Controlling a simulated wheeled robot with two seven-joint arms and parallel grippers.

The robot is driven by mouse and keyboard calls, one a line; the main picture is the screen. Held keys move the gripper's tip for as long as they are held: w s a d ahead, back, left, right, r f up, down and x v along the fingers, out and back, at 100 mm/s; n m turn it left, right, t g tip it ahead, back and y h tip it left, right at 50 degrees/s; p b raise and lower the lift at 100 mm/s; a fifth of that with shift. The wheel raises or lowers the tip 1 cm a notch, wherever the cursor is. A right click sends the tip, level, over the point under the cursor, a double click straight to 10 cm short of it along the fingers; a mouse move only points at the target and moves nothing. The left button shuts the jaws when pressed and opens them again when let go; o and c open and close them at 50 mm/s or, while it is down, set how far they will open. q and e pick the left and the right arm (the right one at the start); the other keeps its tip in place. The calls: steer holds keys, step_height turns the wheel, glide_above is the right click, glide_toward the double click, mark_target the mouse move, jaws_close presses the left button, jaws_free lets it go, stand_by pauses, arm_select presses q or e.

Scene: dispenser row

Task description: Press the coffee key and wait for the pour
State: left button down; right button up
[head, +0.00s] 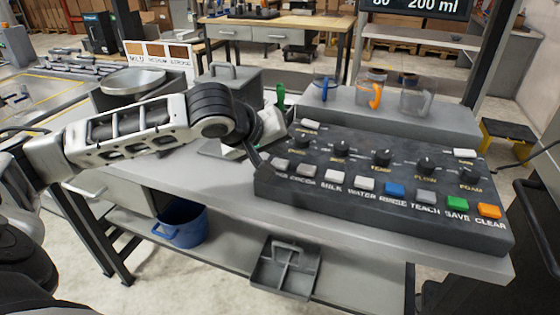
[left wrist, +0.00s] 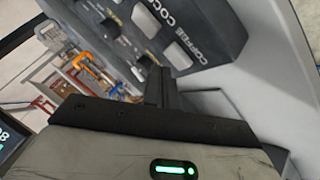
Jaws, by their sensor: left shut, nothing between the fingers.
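The dark control panel (head: 370,215) stands on the grey bench, with a row of labelled keys along its front. The pale coffee key (head: 280,163) is at the row's left end; its label is partly hidden by my gripper. My left gripper (head: 264,170) is shut and empty, its tips pointing down at the panel's left front corner, just beside that key. In the left wrist view its closed fingers (left wrist: 158,88) are near the coffee key (left wrist: 177,56) and the COFFEE lettering. I cannot tell whether they touch the panel. My right gripper is not in view.
Jugs with blue, orange (head: 372,93) and grey handles stand on a grey platform behind the panel. A screen (head: 415,6) at the top reads 200 ml in part. A blue bucket (head: 180,223) is on the lower shelf.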

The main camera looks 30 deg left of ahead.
mark_target(276, 165)
arm_select(q)
steer(key=shift+f, duration=0.4)
steer(key=shift+f, duration=0.55)
stand_by(0.5)
steer(key=shift+r, duration=0.1)
steer(key=shift+r+p, duration=0.85)
step_height(276, 165, up, 5)
steer(key=p, duration=0.5)
steer(key=shift+r+p, duration=0.1)
steer(key=shift+p, duration=0.2)
